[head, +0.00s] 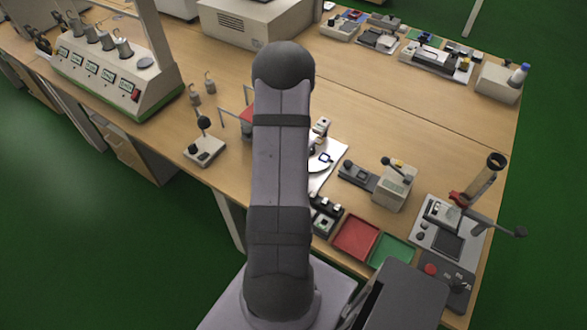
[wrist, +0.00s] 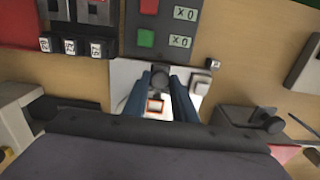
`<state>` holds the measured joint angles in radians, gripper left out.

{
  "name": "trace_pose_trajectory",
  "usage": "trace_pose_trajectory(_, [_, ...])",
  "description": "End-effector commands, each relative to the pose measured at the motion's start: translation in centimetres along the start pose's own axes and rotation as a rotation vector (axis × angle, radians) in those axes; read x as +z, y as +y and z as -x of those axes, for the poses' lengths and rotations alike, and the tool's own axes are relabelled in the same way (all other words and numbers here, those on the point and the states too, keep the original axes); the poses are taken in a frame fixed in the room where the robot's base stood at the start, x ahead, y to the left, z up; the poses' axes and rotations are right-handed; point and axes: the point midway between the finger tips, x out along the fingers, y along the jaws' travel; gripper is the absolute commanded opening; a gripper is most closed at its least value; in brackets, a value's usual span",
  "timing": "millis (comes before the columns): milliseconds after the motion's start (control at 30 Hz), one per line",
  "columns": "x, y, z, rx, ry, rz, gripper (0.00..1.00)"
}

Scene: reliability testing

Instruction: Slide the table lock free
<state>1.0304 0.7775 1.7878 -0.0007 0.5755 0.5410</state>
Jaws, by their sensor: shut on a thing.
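In the wrist view, my gripper (wrist: 160,82) has its two blue-grey fingers closed around a dark knob (wrist: 160,73). The knob stands at the far side of a white plate (wrist: 126,76). A small red-framed white square (wrist: 155,105) shows between the fingers. I cannot tell for certain that the knob is the table lock. In the head view, my arm covers the gripper and the knob. Part of the white plate (head: 329,176) shows just right of the arm, with a small fixture (head: 321,127) at its far end.
A white block with a dark button (wrist: 206,72) sits right of the fingers. A counter box (wrist: 75,47) and a red-green button panel (wrist: 160,22) lie beyond. In the head view, a lever device (head: 395,187), a red tray (head: 355,237) and a green tray (head: 392,251) stand right of my arm.

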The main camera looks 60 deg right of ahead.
Motion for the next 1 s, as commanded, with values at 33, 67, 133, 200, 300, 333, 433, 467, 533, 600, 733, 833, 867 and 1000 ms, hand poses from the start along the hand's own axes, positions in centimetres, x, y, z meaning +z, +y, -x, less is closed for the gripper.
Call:
trace_pose_trajectory(33, [0.23,0.00,0.04,0.001,-0.002,0.000,0.14])
trace_pose_trajectory(67, [0.26,0.00,0.03,0.001,-0.002,0.000,0.14])
trace_pose_trajectory(133, [0.28,-0.01,0.00,0.000,-0.002,0.000,0.14])
trace_pose_trajectory(200, [0.29,-0.01,-0.01,0.001,-0.003,0.000,0.14])
trace_pose_trajectory(300, [0.33,0.00,-0.01,0.001,-0.004,0.000,0.14])
trace_pose_trajectory(333, [0.35,0.00,-0.01,0.001,-0.004,0.000,0.14])
trace_pose_trajectory(433, [0.47,0.00,0.02,0.001,-0.005,0.000,0.14])
trace_pose_trajectory(467, [0.51,0.01,0.02,0.002,-0.005,0.000,0.14])
trace_pose_trajectory(533, [0.58,0.01,-0.02,0.002,-0.006,0.000,0.14])
trace_pose_trajectory(600, [0.61,0.01,-0.06,0.002,-0.006,0.000,0.14])
trace_pose_trajectory(733, [0.66,0.03,-0.08,0.003,-0.008,0.000,0.34])
trace_pose_trajectory(833, [0.59,0.03,-0.07,0.002,-0.006,0.000,0.36])
trace_pose_trajectory(867, [0.57,0.02,-0.06,0.002,-0.006,0.000,0.36])
trace_pose_trajectory(1000, [0.47,0.01,-0.02,0.001,-0.003,0.000,0.36])
